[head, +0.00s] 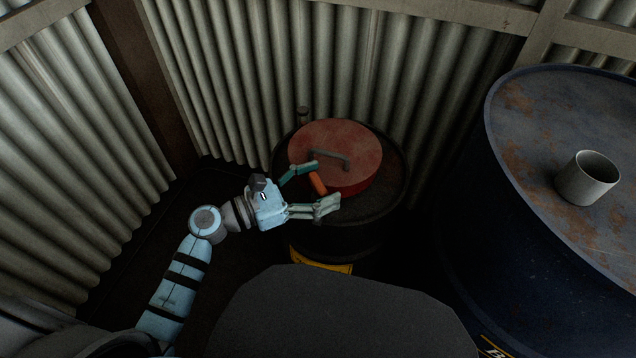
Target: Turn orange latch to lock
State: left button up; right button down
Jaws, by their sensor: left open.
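The orange latch (318,183) is a short bar at the front left of a round red lid (350,135). The lid has a dark handle (330,158) and sits on top of a dark drum (385,200). My left gripper (328,186) comes in from the left and is open. Its fingers lie on either side of the orange latch, one behind it and one in front. I cannot tell whether either finger touches the latch. My right gripper is not in view.
A large dark blue drum (470,215) with a rusty top stands at the right, with a grey metal cup (585,180) on it. Corrugated metal walls (245,75) close off the back and left. A small knob-like object (302,114) shows behind the lid.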

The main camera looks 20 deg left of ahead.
pick_arm(q)
jog(key=c, duration=1.2)
jog(key=shift+o, duration=0.2)
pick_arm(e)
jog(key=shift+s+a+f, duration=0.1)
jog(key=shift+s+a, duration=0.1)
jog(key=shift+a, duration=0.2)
